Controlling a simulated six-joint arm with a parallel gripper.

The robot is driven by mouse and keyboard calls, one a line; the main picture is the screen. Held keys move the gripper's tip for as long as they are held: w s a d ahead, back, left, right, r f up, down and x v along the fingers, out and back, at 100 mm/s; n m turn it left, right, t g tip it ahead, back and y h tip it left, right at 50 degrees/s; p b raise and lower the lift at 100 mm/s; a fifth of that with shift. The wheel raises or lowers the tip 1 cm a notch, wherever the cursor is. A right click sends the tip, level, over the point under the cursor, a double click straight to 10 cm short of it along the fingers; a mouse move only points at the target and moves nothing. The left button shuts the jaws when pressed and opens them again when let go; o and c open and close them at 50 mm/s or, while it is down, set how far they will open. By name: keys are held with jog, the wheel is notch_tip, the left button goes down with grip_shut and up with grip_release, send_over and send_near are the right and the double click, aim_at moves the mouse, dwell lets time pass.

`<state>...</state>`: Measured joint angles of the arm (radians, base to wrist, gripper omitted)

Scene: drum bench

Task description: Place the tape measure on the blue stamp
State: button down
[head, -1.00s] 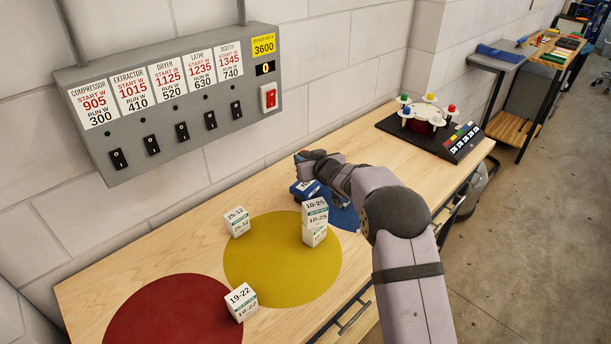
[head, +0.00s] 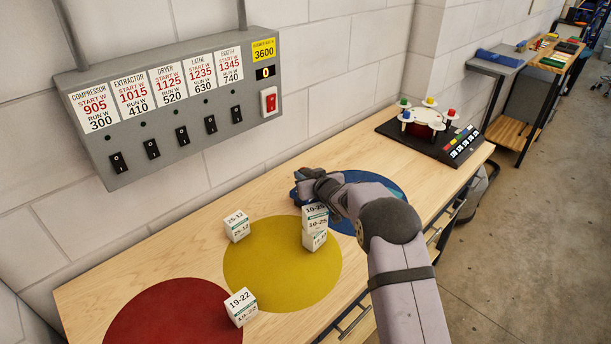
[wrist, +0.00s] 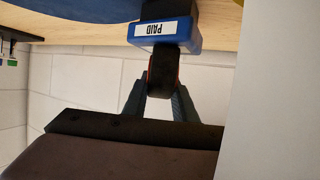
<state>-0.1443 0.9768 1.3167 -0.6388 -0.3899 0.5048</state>
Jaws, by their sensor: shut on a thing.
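The blue stamp (wrist: 167,36) has a white PAID label and stands on the wooden bench; black shows along its far side in the wrist view. In the head view only a sliver of the stamp (head: 294,193) shows beside my gripper (head: 306,182). In the wrist view my gripper (wrist: 160,90) is shut on a dark rounded thing with a red edge, which looks like the tape measure (wrist: 163,74). It is right over the stamp and overlaps its edge in the picture. I cannot tell whether they touch.
Stacked white 10-25 boxes (head: 315,228) stand close in front of my gripper; a white surface fills the wrist view's right side. The blue disc (head: 368,182), yellow disc (head: 275,270) and red disc (head: 165,315) mark the bench. A 25-12 box (head: 237,228) stands left.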

jog(key=shift+f, duration=0.15)
jog(key=c, duration=1.4)
grip_release()
jog(key=shift+c, duration=0.2)
jog(key=shift+r, duration=0.2)
jog(key=b+v, duration=0.2)
jog(key=v, duration=1)
jog(key=shift+b, duration=0.4)
jog(key=shift+d+f, duration=0.1)
